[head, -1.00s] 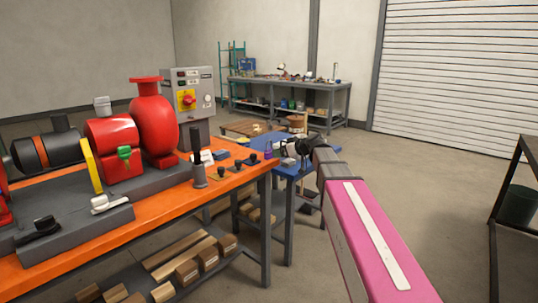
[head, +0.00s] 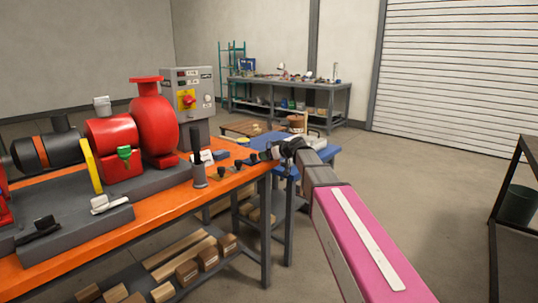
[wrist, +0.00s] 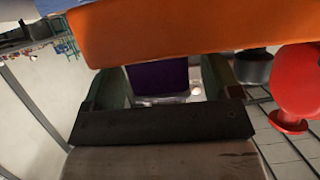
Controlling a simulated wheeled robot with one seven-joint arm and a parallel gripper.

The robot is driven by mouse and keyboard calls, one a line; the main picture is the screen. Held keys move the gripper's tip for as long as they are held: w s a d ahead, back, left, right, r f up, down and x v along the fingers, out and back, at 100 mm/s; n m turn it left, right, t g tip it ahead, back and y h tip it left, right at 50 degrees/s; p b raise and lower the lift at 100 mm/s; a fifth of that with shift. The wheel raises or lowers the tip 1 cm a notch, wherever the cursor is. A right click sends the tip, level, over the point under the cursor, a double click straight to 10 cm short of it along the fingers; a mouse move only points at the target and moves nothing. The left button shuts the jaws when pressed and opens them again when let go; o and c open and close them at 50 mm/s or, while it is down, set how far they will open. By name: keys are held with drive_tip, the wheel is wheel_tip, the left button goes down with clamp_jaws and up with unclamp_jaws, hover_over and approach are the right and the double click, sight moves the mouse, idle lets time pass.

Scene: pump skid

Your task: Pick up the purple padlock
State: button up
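The purple padlock (wrist: 158,77) shows in the wrist view as a dark purple block between the two fingers of my gripper (wrist: 160,88). The left finger lies close to its left side; a gap shows between its right side and the right finger. The gripper looks open around it, with no clear grip. In the head view my gripper (head: 268,154) is at the right end of the orange bench (head: 150,222), and the padlock is mostly hidden by it.
Several small dark-knobbed items (head: 238,164) and a grey post (head: 199,175) stand left of my gripper on the bench. The red pump (head: 153,125) and grey control box (head: 190,95) are farther left. A blue table (head: 322,158) stands behind. Open floor lies to the right.

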drive_tip(key=c, duration=1.1)
wheel_tip(320, 180, up, 4)
drive_tip(key=shift+r, duration=0.2)
drive_tip(key=s+a+r, duration=0.6)
drive_tip(key=s+a, duration=0.2)
drive_tip(key=shift+s+r, duration=0.3)
